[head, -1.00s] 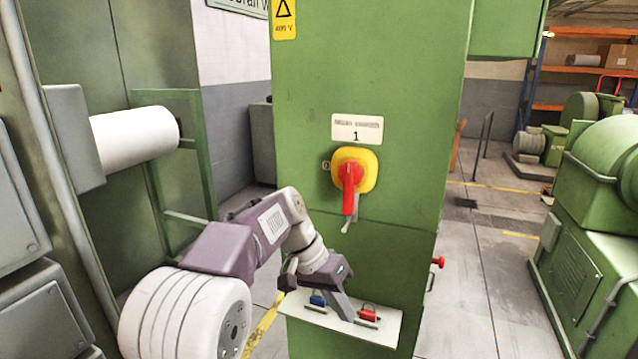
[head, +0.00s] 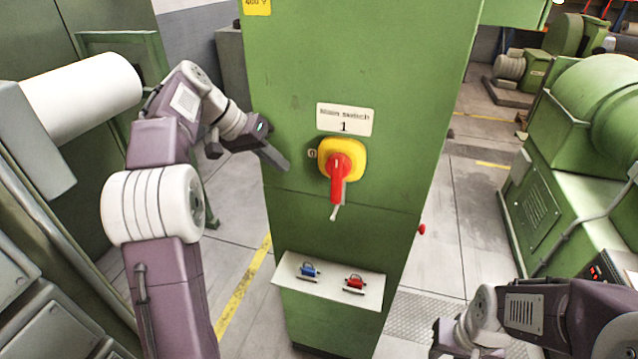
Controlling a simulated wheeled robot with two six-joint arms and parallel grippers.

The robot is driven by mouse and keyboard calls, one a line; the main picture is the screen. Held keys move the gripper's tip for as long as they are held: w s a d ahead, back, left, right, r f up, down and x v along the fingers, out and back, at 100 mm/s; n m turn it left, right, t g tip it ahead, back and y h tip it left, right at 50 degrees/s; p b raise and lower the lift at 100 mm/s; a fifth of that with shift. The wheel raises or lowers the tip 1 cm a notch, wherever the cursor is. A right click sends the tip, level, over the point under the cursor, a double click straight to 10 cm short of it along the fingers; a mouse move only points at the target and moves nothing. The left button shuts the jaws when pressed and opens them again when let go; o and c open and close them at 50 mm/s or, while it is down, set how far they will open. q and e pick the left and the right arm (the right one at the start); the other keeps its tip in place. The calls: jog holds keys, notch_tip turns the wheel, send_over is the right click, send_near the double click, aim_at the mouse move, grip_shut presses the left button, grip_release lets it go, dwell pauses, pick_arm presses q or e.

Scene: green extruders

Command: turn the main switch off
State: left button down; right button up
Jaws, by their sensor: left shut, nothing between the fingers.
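The main switch (head: 337,178) is a red handle on a yellow plate, on the front of a green cabinet (head: 400,90). Its handle points straight down, and a small grey tag or key hangs by its lower end. A "0" mark sits at the plate's left. A label (head: 344,120) above reads "Main switch 1". My left gripper (head: 280,163) is shut and empty, left of the switch near the cabinet's left edge, apart from the handle. My right arm shows at the lower right, with its gripper (head: 445,345) partly cut off by the bottom edge; its jaws are unclear.
A white shelf (head: 320,293) below the switch holds a blue padlock (head: 310,269) and a red padlock (head: 355,282). A red knob (head: 422,229) sticks out at the cabinet's right side. A green machine (head: 580,130) stands at the right. The floor between is clear.

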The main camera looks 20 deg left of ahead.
aim_at(337, 180)
pick_arm(q)
jog(key=w+d+f+p, duration=0.2)
jog(key=d+f+p, duration=0.2)
jog(key=d+f, duration=0.3)
jog(key=shift+w+d+f, duration=0.25)
jog(key=shift+w+d, duration=0.1)
jog(key=shift+d, duration=0.7)
jog(key=shift+w, duration=0.1)
jog(key=shift+f+h+b, duration=0.25)
jog(key=shift+h+b, duration=0.05)
jog(key=shift+b, duration=0.5)
